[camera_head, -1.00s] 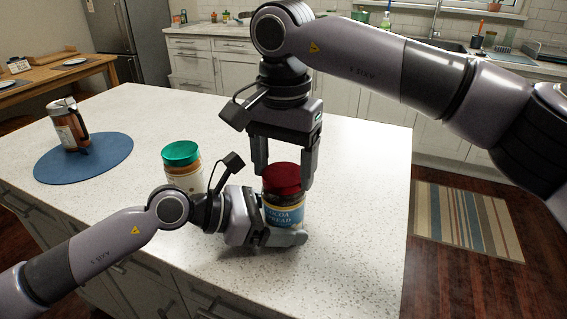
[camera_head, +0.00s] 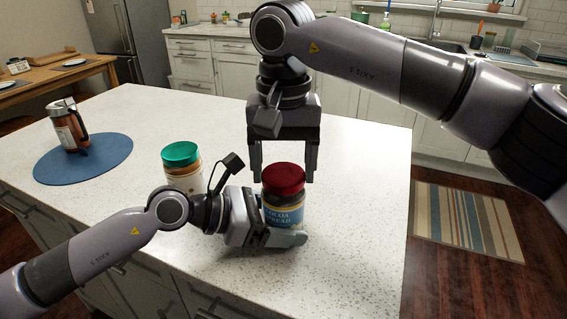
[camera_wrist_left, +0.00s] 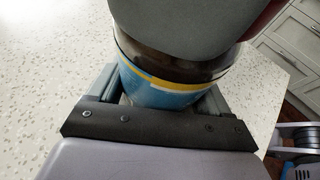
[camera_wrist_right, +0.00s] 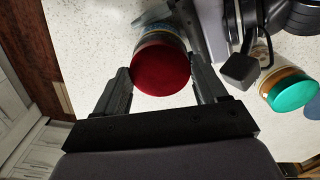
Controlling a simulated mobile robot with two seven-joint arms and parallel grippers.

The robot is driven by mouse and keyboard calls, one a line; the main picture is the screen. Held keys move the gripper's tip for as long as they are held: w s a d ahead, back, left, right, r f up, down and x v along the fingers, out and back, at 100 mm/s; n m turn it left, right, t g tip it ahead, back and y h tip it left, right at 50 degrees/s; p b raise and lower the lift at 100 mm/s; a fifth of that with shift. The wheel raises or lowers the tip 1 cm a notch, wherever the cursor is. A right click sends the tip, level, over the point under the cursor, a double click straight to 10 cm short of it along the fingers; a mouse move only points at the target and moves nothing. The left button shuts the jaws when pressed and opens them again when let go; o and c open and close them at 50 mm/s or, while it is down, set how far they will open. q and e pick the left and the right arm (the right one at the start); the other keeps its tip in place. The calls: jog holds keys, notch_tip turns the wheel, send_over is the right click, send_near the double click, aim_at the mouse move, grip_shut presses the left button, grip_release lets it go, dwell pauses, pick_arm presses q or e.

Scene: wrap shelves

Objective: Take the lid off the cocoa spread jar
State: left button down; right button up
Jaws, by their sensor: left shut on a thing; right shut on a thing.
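My right gripper (camera_head: 284,178) points down from above, shut on the lid with one finger on each side. I see no gap between lid and jar.
A second jar (camera_head: 184,182) with a green lid stands left of the cocoa jar, close behind my left arm. A carafe (camera_head: 70,128) stands on a round blue mat (camera_head: 112,160) at the far left. The white counter (camera_head: 350,150) is clear to the right.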

aim_at(284, 174)
jog(key=shift+r, duration=0.2)
jog(key=shift+r, duration=0.9)
jog(key=shift+r, duration=2.05)
pick_arm(q)
grip_release()
